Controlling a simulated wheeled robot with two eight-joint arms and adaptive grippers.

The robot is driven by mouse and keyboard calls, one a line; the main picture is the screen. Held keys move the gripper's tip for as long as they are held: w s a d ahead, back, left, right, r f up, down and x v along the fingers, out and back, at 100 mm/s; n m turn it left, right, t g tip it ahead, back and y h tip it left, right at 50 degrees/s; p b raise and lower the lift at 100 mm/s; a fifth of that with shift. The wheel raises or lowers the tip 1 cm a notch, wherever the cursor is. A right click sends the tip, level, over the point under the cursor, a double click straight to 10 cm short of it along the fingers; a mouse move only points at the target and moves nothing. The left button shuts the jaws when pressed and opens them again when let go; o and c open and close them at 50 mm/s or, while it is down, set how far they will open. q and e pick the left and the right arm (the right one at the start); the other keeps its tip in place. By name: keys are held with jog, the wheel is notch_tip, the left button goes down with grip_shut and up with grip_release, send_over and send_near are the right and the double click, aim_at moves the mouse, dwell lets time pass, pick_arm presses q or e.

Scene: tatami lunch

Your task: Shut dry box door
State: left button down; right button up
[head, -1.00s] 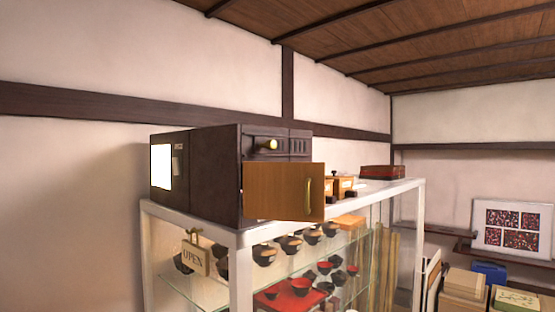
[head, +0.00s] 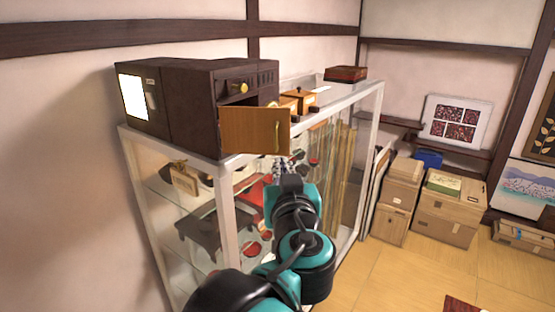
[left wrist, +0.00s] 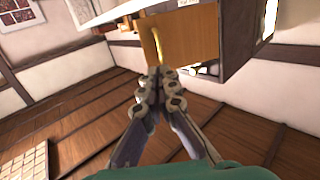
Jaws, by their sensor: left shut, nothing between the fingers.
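The dry box (head: 190,100) is a dark brown cabinet on top of a white-framed glass showcase. Its wooden door (head: 250,131) stands open, swung out toward me, with a brass handle (head: 277,138) near its free edge. My left gripper (head: 283,168) is just below the door's lower right corner in the head view, in front of the showcase. In the left wrist view, the closed fingers (left wrist: 157,78) point at the door (left wrist: 188,38), close to the handle (left wrist: 157,45); I cannot tell whether they touch. The gripper holds nothing. My right gripper is not in view.
The glass showcase (head: 232,205) holds bowls and trays on shelves. Small wooden boxes (head: 300,102) and a dark red box (head: 346,74) stand on its top, right of the dry box.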

aim_at(276, 141)
pick_arm(q)
jog(key=w+p, duration=0.1)
jog(key=w, duration=0.6)
jog(key=w+a+p, duration=0.1)
jog(key=w, duration=0.3)
jog(key=shift+w+f+p, duration=0.1)
jog(key=shift+w+p, duration=0.05)
jog(key=shift+p, duration=0.2)
jog(key=shift+w, duration=0.1)
